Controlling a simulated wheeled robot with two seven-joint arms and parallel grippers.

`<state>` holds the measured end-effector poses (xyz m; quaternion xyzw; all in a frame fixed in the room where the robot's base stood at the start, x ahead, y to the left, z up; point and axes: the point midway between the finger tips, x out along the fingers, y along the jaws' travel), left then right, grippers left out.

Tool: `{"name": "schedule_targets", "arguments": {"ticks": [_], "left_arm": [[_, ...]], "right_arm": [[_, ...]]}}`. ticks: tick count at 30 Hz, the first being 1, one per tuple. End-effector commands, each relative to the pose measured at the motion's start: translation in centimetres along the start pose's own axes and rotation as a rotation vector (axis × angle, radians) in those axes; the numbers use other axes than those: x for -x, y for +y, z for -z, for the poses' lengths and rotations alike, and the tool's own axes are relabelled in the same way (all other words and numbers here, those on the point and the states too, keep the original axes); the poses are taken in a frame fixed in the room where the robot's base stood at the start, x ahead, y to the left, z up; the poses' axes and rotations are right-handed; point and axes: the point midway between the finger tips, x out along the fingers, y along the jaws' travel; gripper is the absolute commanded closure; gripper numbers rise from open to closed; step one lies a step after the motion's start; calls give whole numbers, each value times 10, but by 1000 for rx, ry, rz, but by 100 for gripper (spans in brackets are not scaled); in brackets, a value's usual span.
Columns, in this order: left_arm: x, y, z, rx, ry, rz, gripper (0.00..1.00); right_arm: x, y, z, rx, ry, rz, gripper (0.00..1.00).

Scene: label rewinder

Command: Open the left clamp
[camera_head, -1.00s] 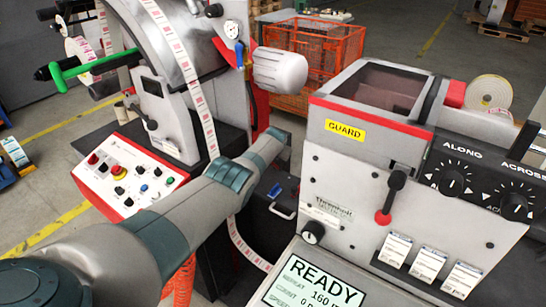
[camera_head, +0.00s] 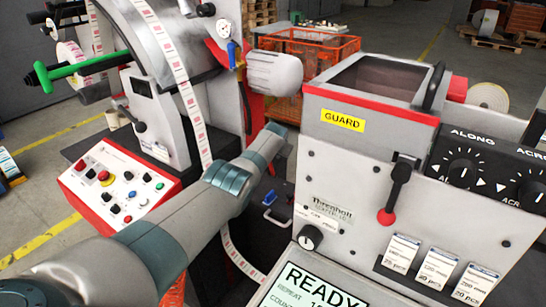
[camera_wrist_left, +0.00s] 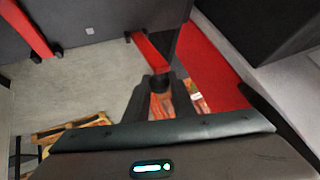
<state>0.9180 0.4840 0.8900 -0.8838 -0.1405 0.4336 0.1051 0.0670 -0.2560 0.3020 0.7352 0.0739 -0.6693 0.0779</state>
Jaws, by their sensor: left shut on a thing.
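My left arm comes in from the lower left in the head view and reaches between the machine's left and right parts. The jaws of my left gripper (camera_wrist_left: 157,95) show in the left wrist view, where they are shut on the dark end of a red lever (camera_wrist_left: 152,50). This lever seems to be the clamp, but I cannot tell for sure. It slants up and left from the jaws to a dark pivot. In the head view the jaws and lever cannot be made out. My right gripper is not in view.
A red-edged control panel (camera_head: 118,187) lies left of my arm. The guard box (camera_head: 370,92), a red-tipped lever (camera_head: 394,190) and the READY screen (camera_head: 315,285) stand to its right. A striped label web (camera_head: 187,95) and pale roller (camera_head: 274,72) are near the wrist. A blue-handled part (camera_head: 270,199) sits below it.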

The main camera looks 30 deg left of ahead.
Motion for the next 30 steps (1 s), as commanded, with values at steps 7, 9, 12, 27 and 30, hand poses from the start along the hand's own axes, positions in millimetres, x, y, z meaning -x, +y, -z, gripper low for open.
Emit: {"name": "schedule_targets", "arguments": {"ticks": [7,9,12,27,30], "left_arm": [[0,2,2,2,5,-3,100],[0,2,2,2,5,-3,100],[0,2,2,2,4,-3,71],[2,1,0,1,0,-1,71],[6,0,1,1,0,-1,71]], "right_arm": [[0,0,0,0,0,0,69],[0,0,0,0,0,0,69],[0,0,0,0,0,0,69],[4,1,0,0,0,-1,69],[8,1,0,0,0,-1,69]]}}
